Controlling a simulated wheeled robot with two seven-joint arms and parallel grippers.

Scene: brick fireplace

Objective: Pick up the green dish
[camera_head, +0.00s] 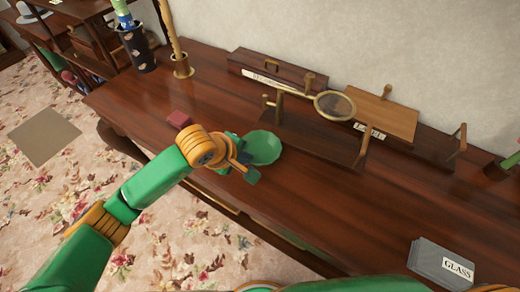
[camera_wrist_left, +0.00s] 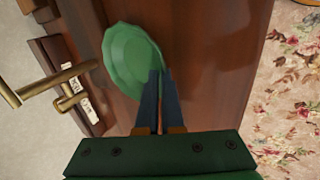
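The green dish (camera_head: 264,147) is a shallow, faceted round dish at the dark wooden table, seen near the middle of the head view. It also shows in the left wrist view (camera_wrist_left: 130,58), just beyond the fingertips. My left gripper (camera_head: 246,166) is at the dish's near edge. In the left wrist view its two dark fingers (camera_wrist_left: 160,74) are close together, one on each side of the dish's rim, with a thin gap between them. They look shut on the rim. Whether the dish is off the table cannot be told. My right gripper is not in view.
Behind the dish are a wooden rack and a strainer-like round tool (camera_head: 334,106). A grey box marked GLASS (camera_head: 440,262) is at the front right. The table between dish and box is clear.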

